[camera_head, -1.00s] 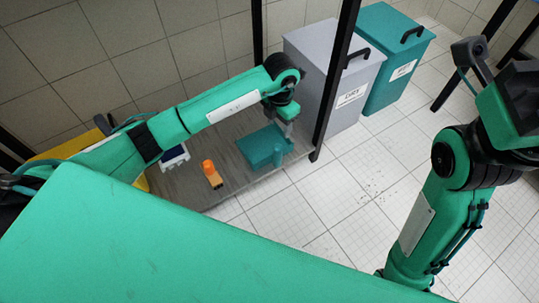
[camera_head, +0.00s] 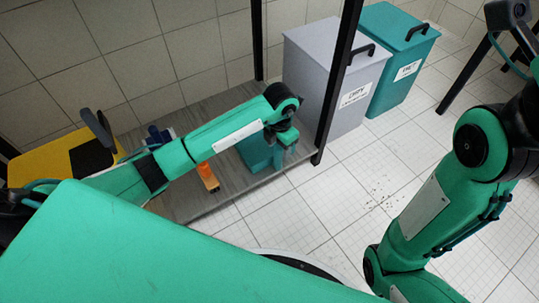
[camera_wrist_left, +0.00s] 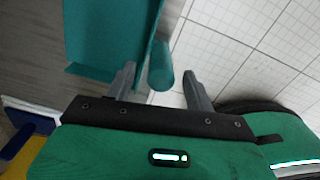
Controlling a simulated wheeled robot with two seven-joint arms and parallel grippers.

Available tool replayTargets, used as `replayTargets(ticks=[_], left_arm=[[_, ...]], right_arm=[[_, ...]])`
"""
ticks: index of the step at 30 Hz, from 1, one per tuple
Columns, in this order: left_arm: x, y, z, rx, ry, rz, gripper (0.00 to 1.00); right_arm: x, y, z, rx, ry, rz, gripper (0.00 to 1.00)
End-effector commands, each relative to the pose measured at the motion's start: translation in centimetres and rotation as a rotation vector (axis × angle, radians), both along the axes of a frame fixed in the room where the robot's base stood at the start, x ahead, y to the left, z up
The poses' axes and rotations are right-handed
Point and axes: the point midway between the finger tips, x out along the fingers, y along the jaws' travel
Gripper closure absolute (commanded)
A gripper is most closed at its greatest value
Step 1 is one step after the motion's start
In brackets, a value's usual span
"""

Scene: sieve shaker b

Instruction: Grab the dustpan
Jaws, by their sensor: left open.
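The teal dustpan (camera_head: 256,152) lies on the grey shelf at its right end, partly hidden behind my left wrist in the head view. In the left wrist view the dustpan's pan (camera_wrist_left: 105,35) is at the top left, and its rounded teal handle (camera_wrist_left: 160,62) points toward the gripper. My left gripper (camera_wrist_left: 159,74) is open, with the handle between its two grey fingers. A gap shows on the right side of the handle; I cannot tell if the left finger touches it. My right arm shows at the right of the head view, but its gripper is out of frame.
An orange-topped object (camera_head: 208,176) lies on the shelf (camera_head: 185,205) left of the dustpan. A black post (camera_head: 338,80) rises at the shelf's right corner. Grey (camera_head: 330,75) and teal (camera_head: 402,50) lidded bins stand behind.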

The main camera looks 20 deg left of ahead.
Motion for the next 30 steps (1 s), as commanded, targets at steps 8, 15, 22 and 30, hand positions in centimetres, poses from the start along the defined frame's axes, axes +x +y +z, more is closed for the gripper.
replayTargets(ticks=[8,15,22,30], left_arm=[[-0.1,-0.1,-2.8,-0.001,0.000,0.000,0.46],[-0.1,-0.1,-2.6,0.000,0.000,0.000,0.54],[-0.1,0.0,-2.6,0.000,0.000,0.000,0.99],[-0.1,0.0,-2.6,0.000,-0.001,0.000,1.00]], right_arm=[[-0.5,0.2,-1.4,0.012,-0.011,0.006,0.64],[-0.8,0.1,-1.0,0.016,-0.020,0.009,0.64],[-0.7,0.1,-1.0,0.012,-0.018,0.008,0.64],[-0.4,0.1,-1.3,0.011,-0.005,0.007,0.64]])
